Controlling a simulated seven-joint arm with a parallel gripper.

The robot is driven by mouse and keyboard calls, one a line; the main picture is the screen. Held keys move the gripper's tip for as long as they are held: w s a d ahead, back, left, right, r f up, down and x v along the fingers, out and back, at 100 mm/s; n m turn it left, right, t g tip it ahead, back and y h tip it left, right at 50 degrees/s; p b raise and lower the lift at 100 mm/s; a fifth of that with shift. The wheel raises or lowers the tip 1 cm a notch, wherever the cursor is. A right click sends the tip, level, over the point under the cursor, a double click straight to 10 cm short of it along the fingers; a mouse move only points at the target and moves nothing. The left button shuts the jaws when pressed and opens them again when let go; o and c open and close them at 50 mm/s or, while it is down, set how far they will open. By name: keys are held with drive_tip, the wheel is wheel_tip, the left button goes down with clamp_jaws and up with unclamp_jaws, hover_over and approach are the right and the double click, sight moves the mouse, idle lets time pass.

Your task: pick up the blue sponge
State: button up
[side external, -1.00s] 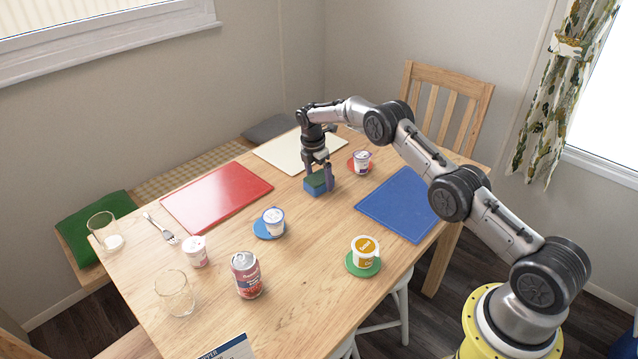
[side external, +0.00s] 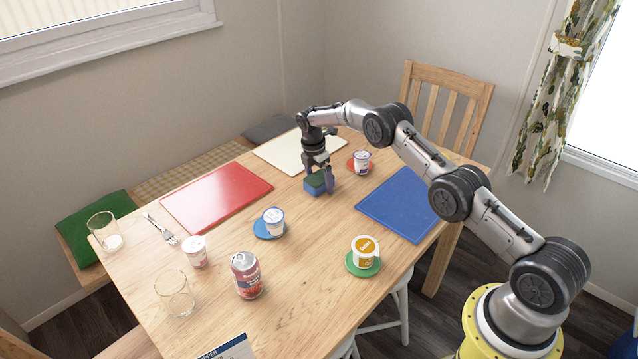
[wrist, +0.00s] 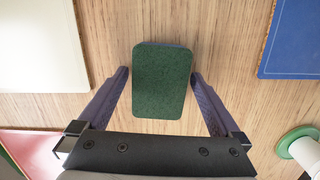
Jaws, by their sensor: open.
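The blue sponge (side external: 314,188) lies on the wooden table near the cream mat. It has a blue body and a dark green top, and the green top fills the middle of the wrist view (wrist: 162,80). My gripper (side external: 318,183) is low over the sponge, pointing down. In the wrist view, its two purple fingers (wrist: 160,88) are open, one on each side of the sponge, with a gap at each side. The sponge rests on the table; the fingers do not grip it.
A red mat (side external: 217,197), a cream mat (side external: 290,152) and a blue mat (side external: 400,207) surround the sponge. A small tub (side external: 362,160) on a red coaster stands close to its right. More tubs, a can (side external: 247,276), glasses and a fork (side external: 160,228) stand farther left and front.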

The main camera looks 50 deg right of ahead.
drive_tip(key=c, duration=1.3)
drive_tip(key=shift+o, duration=0.2)
drive_tip(key=shift+r, duration=0.15)
